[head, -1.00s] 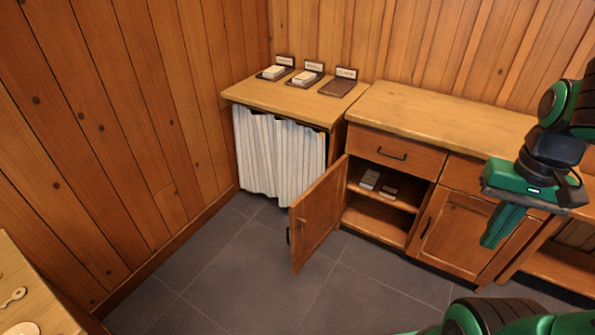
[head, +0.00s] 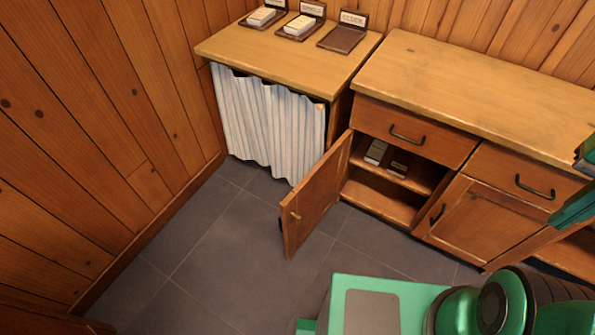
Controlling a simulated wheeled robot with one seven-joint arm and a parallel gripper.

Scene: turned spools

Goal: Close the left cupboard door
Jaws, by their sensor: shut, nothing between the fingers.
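The left cupboard door (head: 316,197) stands wide open, swung out to the left over the floor. The cupboard opening (head: 385,190) shows a shelf and a lower floor inside. My gripper (head: 556,220) is at the right edge of the view, partly cut off, with its green fingers shut and empty. It is well to the right of the open door, in front of the right cupboard door (head: 480,222), which is shut.
Two small boxes (head: 376,152) lie on the cupboard shelf. Drawers (head: 412,132) above are shut. A striped curtain (head: 265,125) hangs under the left counter (head: 290,62), which bears labelled trays. Grey floor tiles (head: 215,255) are clear left of the door. My own body fills the bottom right.

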